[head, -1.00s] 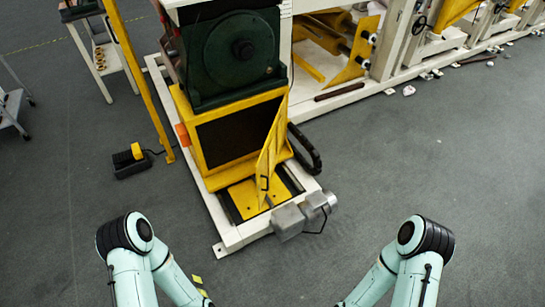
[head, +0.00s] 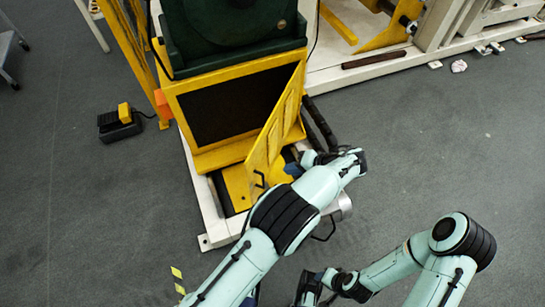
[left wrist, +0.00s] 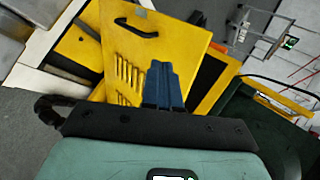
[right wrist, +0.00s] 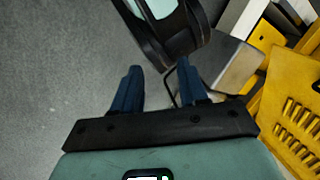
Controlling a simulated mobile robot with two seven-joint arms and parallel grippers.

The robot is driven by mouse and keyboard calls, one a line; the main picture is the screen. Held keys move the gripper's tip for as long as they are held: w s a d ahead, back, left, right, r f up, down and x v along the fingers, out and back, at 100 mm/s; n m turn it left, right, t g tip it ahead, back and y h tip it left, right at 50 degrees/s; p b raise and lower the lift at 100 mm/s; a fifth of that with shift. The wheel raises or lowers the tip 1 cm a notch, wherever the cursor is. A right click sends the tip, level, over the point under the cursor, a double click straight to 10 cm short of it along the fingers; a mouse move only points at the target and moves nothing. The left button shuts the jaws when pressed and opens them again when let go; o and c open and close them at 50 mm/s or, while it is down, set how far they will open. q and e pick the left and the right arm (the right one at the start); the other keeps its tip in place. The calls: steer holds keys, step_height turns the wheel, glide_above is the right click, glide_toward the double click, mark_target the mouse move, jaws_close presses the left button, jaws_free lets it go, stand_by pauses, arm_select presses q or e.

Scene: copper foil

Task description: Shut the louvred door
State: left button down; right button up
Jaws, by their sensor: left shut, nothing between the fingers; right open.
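The louvred door (head: 274,128) is a yellow panel standing open from the right side of the yellow cabinet (head: 185,100), with a black handle at its free edge. In the left wrist view the door (left wrist: 150,52) shows its slots and handle (left wrist: 136,27). My left gripper (left wrist: 163,72) is shut and empty, close in front of the slotted face; I cannot tell if it touches. In the head view its arm reaches to the door's right side. My right gripper (right wrist: 157,78) is open and empty, low in front of the machine; its door view (right wrist: 292,100) is at the right.
A grey motor-like box (right wrist: 222,62) sits at the front of the white base frame (head: 222,228). A black and yellow foot pedal (head: 120,120) lies on the floor at left. A dark curved hose (head: 318,122) is beside the door.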

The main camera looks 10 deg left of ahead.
arm_select(q)
steer(key=b, duration=0.2)
glide_toward(251, 168)
steer(key=x, duration=0.5)
steer(key=shift+d+f, duration=0.2)
steer(key=shift+f, duration=0.15)
steer(key=shift+w+a, duration=0.1)
steer(key=shift+a, duration=0.45)
arm_select(e)
steer(key=shift+w+d+f+t+h, duration=0.15)
steer(key=shift+w+d+f+t, duration=0.2)
steer(key=shift+w+f, duration=0.3)
steer(key=shift+w+d+f+t+h, duration=0.15)
steer(key=shift+w+d+f+t, duration=0.2)
steer(key=shift+w, duration=0.4)
